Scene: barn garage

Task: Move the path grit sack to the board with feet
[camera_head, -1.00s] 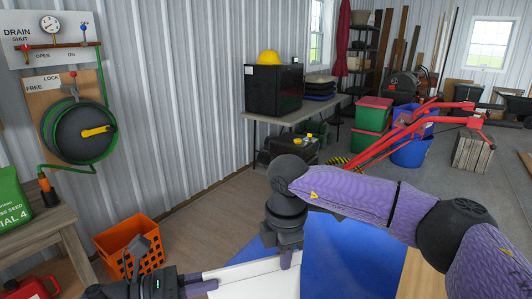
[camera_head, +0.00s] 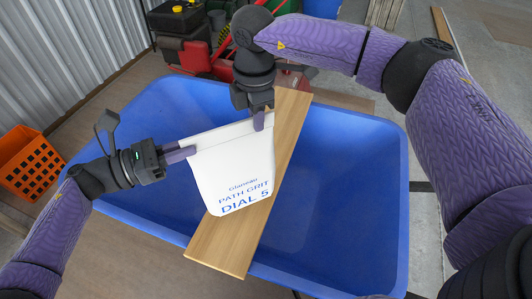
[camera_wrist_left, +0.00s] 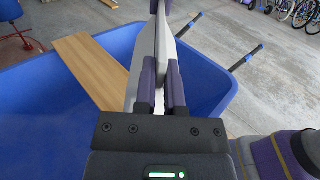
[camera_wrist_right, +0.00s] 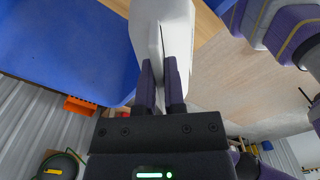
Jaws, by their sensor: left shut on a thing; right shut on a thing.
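The white path grit sack (camera_head: 232,165), printed "PATH GRIT DIAL 5" in blue, hangs between my two grippers. My left gripper (camera_head: 190,152) is shut on its upper left edge. My right gripper (camera_head: 260,122) is shut on its upper right corner. The sack also shows between the fingers in the left wrist view (camera_wrist_left: 160,60) and the right wrist view (camera_wrist_right: 162,30). Behind it a wooden board (camera_head: 235,235) lies slantwise across the blue wheelbarrow tray (camera_head: 340,190). I cannot tell whether the sack touches the board. No feet show on this board.
An orange crate (camera_head: 35,162) stands on the floor at the left.

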